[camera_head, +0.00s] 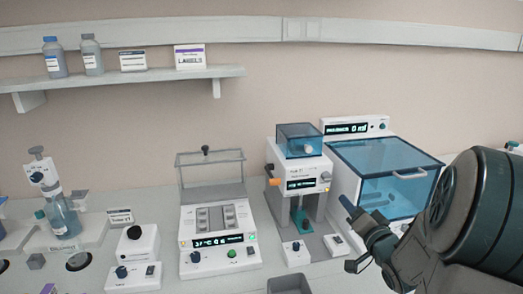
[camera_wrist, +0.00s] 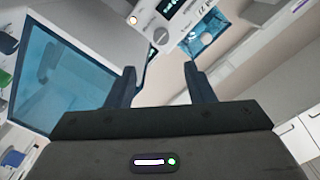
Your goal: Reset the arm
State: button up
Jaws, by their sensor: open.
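My gripper (camera_wrist: 160,92) is open in the wrist view, with its two dark fingers apart and nothing between them. In the head view my dark arm fills the lower right, and the gripper end (camera_head: 362,218) is in front of the blue-lidded machine (camera_head: 385,165), partly covering its right and lower parts. Some of the gripper is hidden by the arm's own links. In the wrist view the machine's blue lid (camera_wrist: 70,75) lies to the left of the fingers, tilted in the picture.
A tall white device with a blue top (camera_head: 300,140) stands left of the gripper. A heater block with a raised clear lid (camera_head: 220,230) is at the middle. A bottle with a dispenser (camera_head: 62,212) stands at the left. A wall shelf (camera_head: 130,78) holds bottles and labels.

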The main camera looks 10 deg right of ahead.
jog(key=s+a+f+n+g, duration=0.2)
jog(key=s+a+n+g, duration=0.6)
jog(key=s+a+g, duration=0.6)
jog(key=s+a, duration=0.5)
jog(key=s, duration=0.1)
jog(key=shift+s+a+f+n+g+h, duration=0.15)
jog(key=shift+f+n+g+h, duration=0.15)
jog(key=shift+f+n, duration=0.1)
